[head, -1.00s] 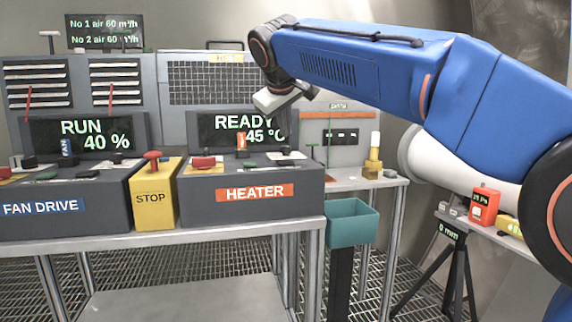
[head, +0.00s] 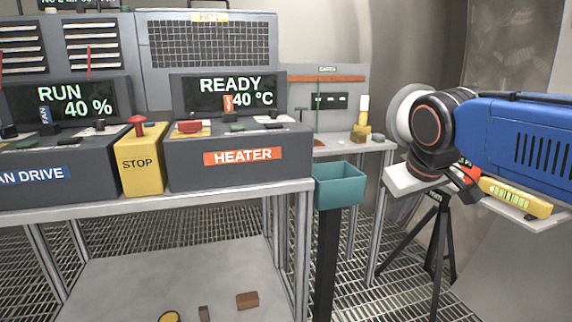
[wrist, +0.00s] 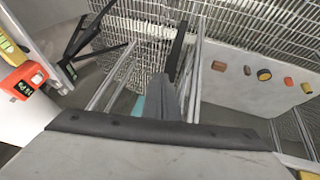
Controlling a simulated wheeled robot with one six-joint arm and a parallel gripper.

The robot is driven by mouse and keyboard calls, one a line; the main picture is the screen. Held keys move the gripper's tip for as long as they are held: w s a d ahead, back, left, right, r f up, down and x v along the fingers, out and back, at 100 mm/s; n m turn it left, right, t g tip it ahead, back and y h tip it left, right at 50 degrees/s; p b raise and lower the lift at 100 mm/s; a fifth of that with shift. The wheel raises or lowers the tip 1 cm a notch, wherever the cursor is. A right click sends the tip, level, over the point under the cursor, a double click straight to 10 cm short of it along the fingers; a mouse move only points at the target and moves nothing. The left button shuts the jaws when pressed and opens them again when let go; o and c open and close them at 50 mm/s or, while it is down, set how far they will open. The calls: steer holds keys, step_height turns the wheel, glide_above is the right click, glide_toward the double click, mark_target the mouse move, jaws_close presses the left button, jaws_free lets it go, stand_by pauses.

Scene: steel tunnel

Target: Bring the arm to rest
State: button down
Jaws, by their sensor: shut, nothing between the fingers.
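My blue arm (head: 520,140) reaches in from the right edge in the head view, with its dark wrist joint in front of the right-hand side table.
The heater box (head: 240,155), yellow stop box (head: 142,165) and fan drive box (head: 60,175) stand on the left bench. A teal bin (head: 340,190) stands on a post left of my wrist. A tripod (head: 437,240) is below my wrist. Small items lie on the lower shelf (head: 170,280).

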steer(key=s+d+f+m+g, duration=0.1)
steer(key=s+d+f+m, duration=0.2)
steer(key=s+f, duration=1.2)
step_height(320, 180, down, 3)
steer(key=shift+s+d+r+y, duration=0.15)
steer(key=shift+s+d+y, duration=0.2)
steer(key=shift+d, duration=0.55)
